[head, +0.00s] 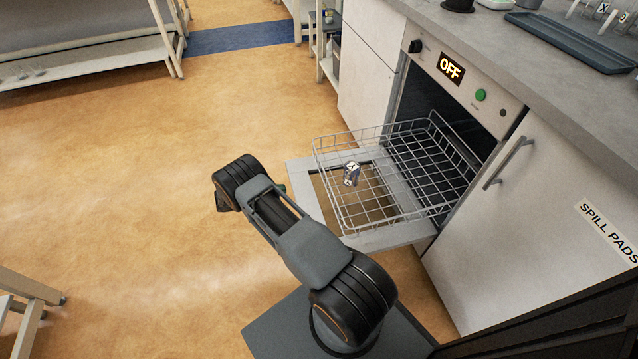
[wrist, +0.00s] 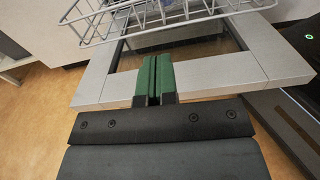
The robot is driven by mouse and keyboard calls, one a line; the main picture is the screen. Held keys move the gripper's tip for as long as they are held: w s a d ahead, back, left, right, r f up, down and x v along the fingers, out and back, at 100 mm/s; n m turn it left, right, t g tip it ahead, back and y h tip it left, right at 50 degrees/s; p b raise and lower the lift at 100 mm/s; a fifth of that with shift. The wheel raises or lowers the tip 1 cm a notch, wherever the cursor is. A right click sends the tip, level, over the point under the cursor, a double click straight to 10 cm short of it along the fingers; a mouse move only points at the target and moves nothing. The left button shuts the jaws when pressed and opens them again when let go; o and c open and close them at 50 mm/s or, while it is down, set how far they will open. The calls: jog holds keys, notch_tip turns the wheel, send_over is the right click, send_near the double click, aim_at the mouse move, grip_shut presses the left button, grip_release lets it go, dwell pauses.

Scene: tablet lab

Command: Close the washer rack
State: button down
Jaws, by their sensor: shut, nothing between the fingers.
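The washer rack (head: 385,208) is a grey wire basket pulled well out of the washer (head: 466,75). It sits above the lowered door (head: 398,237). A small marked container (head: 351,173) is in the rack. In the wrist view the rack's front wires (wrist: 165,22) cross the top, with the pale door frame (wrist: 225,80) below. My gripper (wrist: 153,66) has green fingers pressed together and empty. It is in front of the rack, apart from the wires in the picture.
A display reading OFF (head: 451,69) and a green button (head: 480,95) are on the washer panel. A counter (head: 520,60) with a dark tray (head: 570,42) runs above. A handled cabinet (head: 530,190) stands to the right. The floor (head: 130,190) to the left is clear.

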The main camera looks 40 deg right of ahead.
jog(key=b, duration=0.2)
send_near(326, 178)
jog(key=shift+n+h, duration=0.3)
jog(key=x, duration=0.6)
jog(key=shift+s+d+f, duration=0.2)
jog(key=shift+d+f, duration=0.05)
jog(key=shift+d, duration=0.1)
jog(key=shift+s+d, duration=0.15)
jog(key=shift+d, duration=0.2)
jog(key=shift+d, duration=0.1)
